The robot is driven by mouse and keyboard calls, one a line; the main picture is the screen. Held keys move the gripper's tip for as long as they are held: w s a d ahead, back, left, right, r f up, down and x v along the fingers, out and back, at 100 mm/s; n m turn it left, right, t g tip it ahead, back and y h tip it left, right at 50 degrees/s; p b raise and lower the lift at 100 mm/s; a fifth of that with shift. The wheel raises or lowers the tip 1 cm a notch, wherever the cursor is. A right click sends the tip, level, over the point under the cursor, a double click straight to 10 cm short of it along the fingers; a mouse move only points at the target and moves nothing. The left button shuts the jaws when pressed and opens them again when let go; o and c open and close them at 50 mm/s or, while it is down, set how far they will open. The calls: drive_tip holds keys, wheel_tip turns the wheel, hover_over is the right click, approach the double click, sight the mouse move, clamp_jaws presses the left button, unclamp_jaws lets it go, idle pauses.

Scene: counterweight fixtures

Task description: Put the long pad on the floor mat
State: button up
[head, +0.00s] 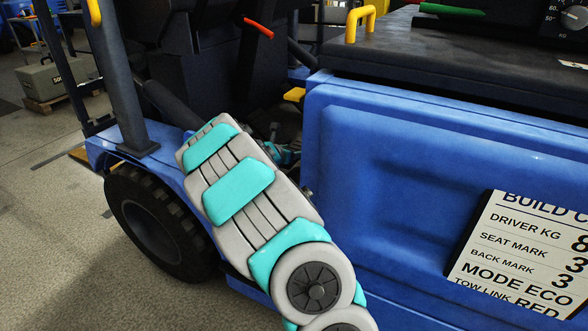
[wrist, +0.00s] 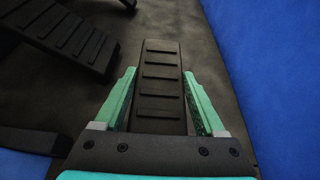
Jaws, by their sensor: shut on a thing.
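In the wrist view, my gripper (wrist: 160,74) has its two green fingers on either side of a long black pad (wrist: 160,103) with raised cross ribs. The fingers are shut on the pad, which points away from the gripper. A dark brown-black surface, which looks like the floor mat (wrist: 221,108), spreads behind and below the pad. I cannot tell whether the pad touches it or hangs above it. In the head view, my gripper is mostly hidden in the cab behind my arm, and neither pad nor mat can be made out there.
Another dark ribbed piece (wrist: 72,38), like a pedal, stands at upper left in the wrist view. Blue walls bound the dark area at right and lower left. In the head view, a blue vehicle side panel (head: 400,140) and a dark post (head: 118,75) flank the cab opening.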

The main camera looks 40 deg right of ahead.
sight(293, 172)
drive_tip(key=shift+f, duration=3.15)
drive_tip(key=shift+f, duration=0.2)
drive_tip(key=o, duration=1.5)
drive_tip(key=shift+r, duration=0.1)
drive_tip(key=shift+r, duration=0.2)
drive_tip(key=b+v, duration=0.1)
drive_tip(key=v, duration=1.1)
drive_tip(key=shift+s, duration=0.1)
